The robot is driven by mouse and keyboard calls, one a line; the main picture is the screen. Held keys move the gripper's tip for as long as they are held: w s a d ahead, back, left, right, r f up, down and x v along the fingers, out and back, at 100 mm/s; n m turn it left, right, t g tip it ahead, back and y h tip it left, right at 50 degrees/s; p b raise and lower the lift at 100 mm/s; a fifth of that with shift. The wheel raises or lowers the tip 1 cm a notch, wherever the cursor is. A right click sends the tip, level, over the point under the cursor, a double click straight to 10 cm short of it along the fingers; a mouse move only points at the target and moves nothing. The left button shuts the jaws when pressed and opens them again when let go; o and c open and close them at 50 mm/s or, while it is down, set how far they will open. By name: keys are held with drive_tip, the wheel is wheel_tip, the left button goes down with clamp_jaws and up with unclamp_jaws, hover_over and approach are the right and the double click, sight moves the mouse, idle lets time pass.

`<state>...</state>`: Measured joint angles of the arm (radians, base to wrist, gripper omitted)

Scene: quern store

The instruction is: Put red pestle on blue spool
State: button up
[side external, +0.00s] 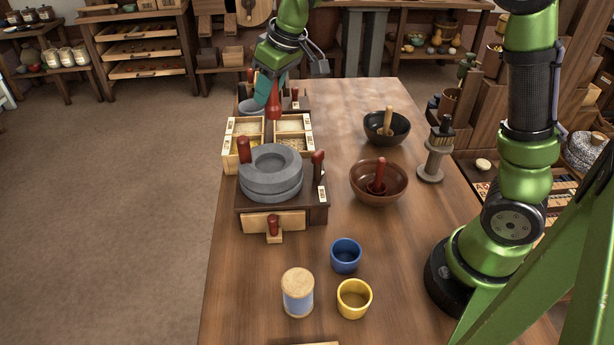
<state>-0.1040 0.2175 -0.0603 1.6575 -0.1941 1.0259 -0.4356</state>
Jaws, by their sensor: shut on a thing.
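My gripper (269,90) is at the far end of the table, above the wooden grain boxes. It is shut on a red pestle (274,108), which hangs below the fingers, roughly upright with its wider end down. The blue spool (298,294), with blue winding and a pale wooden top, stands upright at the near end of the table. Nothing rests on its top. My gripper is far from the spool.
A stone quern (270,180) with dark red handles stands between gripper and spool. A brown bowl (365,196) holds another red pestle-like tool; a black bowl (373,134) stands behind. A blue cup (346,257) and yellow cup (354,299) stand right of the spool.

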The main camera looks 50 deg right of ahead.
drive_tip(key=s+a+n+y, duration=0.1)
drive_tip(key=s+a+n, duration=0.1)
drive_tip(key=s+a, duration=0.3)
drive_tip(key=s+a+n, duration=0.2)
drive_tip(key=s+a, duration=0.1)
drive_tip(key=a, duration=0.5)
drive_tip(key=n+g+y, duration=0.2)
drive_tip(key=n, duration=0.3)
hover_over(293, 282)
drive_tip(key=shift+f, duration=5.45)
drive_tip(key=shift+f, duration=0.1)
drive_tip(key=o, duration=1.1)
drive_tip(key=shift+c, duration=0.2)
